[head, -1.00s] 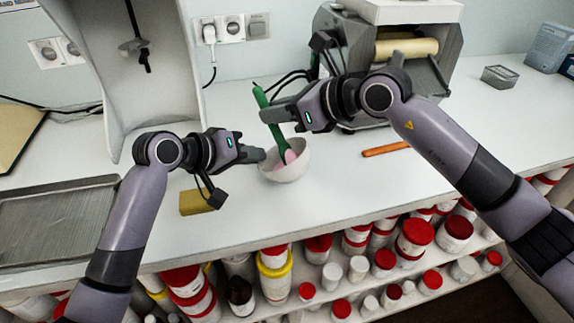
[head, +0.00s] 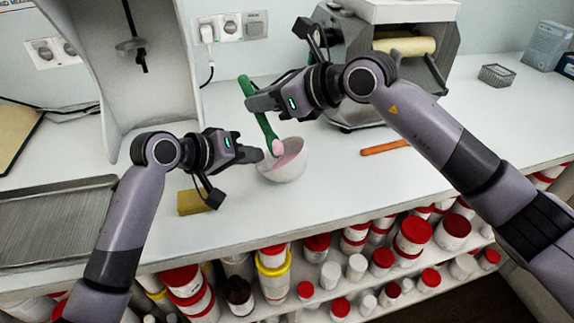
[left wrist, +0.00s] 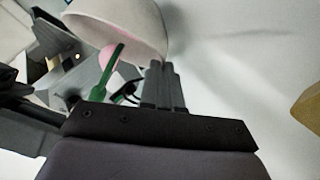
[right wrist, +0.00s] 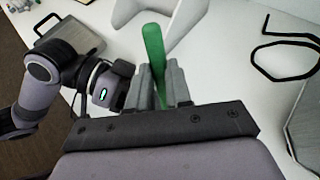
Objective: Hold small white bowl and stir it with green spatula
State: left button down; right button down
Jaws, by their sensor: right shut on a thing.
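The small white bowl (head: 284,172) is near the middle of the counter, with pink stuff inside; part of it shows in the left wrist view (left wrist: 130,22). My left gripper (head: 257,154) is at its left rim, and its fingers look closed together on the wall (left wrist: 163,85). My right gripper (head: 256,102) is above and behind the bowl, shut on the green spatula (head: 264,123). The spatula slants down to the right, its pink-coated tip at the bowl's upper opening. In the right wrist view the green handle (right wrist: 154,55) stands between the fingers.
A grey machine with a roller (head: 406,47) stands behind on the right. An orange stick (head: 385,147) lies right of the bowl. A yellow block (head: 193,202) and a metal tray (head: 55,220) are at left. Jars fill the shelf below the front edge.

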jog(key=shift+s+d, duration=0.4)
jog(key=shift+d, duration=0.3)
jog(key=shift+s+d, duration=0.35)
jog(key=shift+d, duration=0.35)
jog(key=shift+s+d, duration=0.4)
jog(key=shift+d, duration=0.3)
jog(key=shift+w+a, duration=0.1)
jog(key=shift+a, duration=0.1)
dwell(0.6)
jog(key=shift+w+a, duration=0.15)
jog(key=shift+a, duration=0.15)
jog(key=shift+w+a, duration=0.5)
jog(key=shift+a, duration=0.3)
jog(key=shift+w+a, duration=0.45)
jog(key=shift+a, duration=0.3)
jog(key=shift+w+d, duration=0.4)
jog(key=shift+w, duration=0.3)
jog(key=shift+w+d, duration=0.4)
jog(key=shift+w, duration=0.3)
jog(key=shift+s, duration=0.1)
jog(key=shift+s+a, duration=0.25)
jog(key=shift+s, duration=0.1)
dwell(0.5)
